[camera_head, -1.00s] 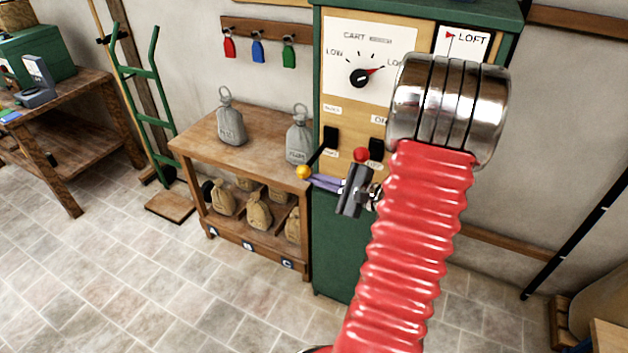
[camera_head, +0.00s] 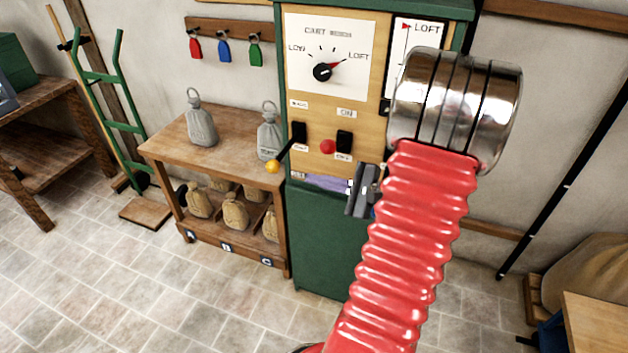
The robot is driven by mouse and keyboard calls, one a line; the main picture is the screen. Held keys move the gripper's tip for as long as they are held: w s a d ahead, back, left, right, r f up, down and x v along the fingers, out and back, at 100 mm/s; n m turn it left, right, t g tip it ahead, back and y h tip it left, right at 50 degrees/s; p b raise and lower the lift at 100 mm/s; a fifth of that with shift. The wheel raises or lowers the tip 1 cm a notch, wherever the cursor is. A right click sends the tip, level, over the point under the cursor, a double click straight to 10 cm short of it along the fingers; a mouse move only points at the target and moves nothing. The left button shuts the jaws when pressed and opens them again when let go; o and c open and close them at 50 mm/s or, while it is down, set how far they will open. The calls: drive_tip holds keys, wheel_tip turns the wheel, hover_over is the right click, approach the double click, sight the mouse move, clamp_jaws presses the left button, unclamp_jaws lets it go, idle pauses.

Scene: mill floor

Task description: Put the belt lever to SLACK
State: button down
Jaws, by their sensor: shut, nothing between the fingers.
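A lever with a yellow ball knob (camera_head: 272,167) sticks out from a black slot (camera_head: 299,132) on the left of the machine's wooden panel. Its black rod points down and to the left, with the knob low. Small labels sit above and below the slot, too small to read surely. My gripper (camera_head: 308,183) is in front of the panel's lower edge, to the right of and a little below the yellow knob, apart from it. Its purplish fingers point left and are shut and empty. My red arm hides the lower right of the machine.
A second control with a red ball (camera_head: 328,146) and black slot, marked ON and OFF, is just above my gripper. A dial (camera_head: 322,72) sits higher. A wooden shelf (camera_head: 160,150) with grey weights and several sacks stands left. The tiled floor in front is clear.

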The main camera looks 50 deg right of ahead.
drive_tip(key=a+r+n+g+y, duration=0.15)
drive_tip(key=a+n+g, duration=0.4)
drive_tip(key=a, duration=0.65)
drive_tip(key=a+r+n+g+y, duration=0.1)
drive_tip(key=a+n+g+y, duration=0.4)
drive_tip(key=a, duration=0.8)
drive_tip(key=s+a+r+n+h, duration=0.6)
drive_tip(key=a+n+h, duration=0.3)
drive_tip(key=n, duration=0.5)
drive_tip(key=shift+s+r+h, duration=0.3)
drive_tip(key=shift+s+h, duration=0.25)
drive_tip(key=shift+s, duration=0.2)
drive_tip(key=shift+a, duration=0.2)
